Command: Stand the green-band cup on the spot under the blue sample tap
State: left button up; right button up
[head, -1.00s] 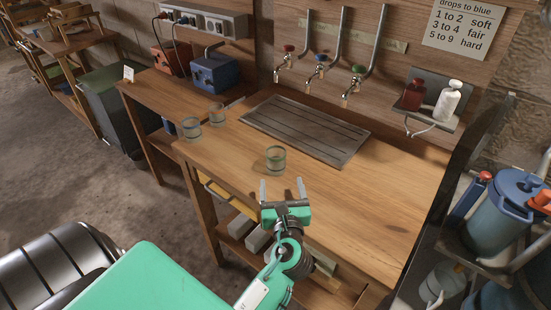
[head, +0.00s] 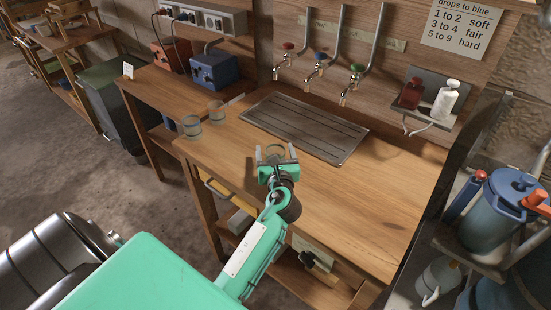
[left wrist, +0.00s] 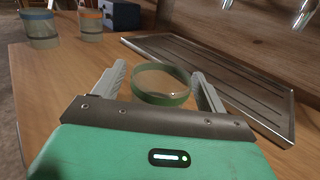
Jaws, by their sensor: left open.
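The green-band cup (left wrist: 161,84) is a clear cup with a green band, standing on the wooden bench in front of the drip tray. My left gripper (head: 276,153) is open, with one finger on each side of the cup; I cannot tell whether either finger touches it. In the head view the gripper hides most of the cup. The blue sample tap (head: 320,58) is the middle of three wall taps, above the slatted metal drip tray (head: 305,127). My right gripper is not in view.
Two other clear cups stand at the bench's left end, one with a blue band (left wrist: 41,28) and one with an orange band (left wrist: 90,22). The red tap (head: 287,47) and green tap (head: 357,70) flank the blue one. The bench's right part is clear.

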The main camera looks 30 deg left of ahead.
pick_arm(q)
jog(key=shift+w+a, duration=0.3)
jog(key=shift+c, duration=0.2)
jog(key=c, duration=1.1)
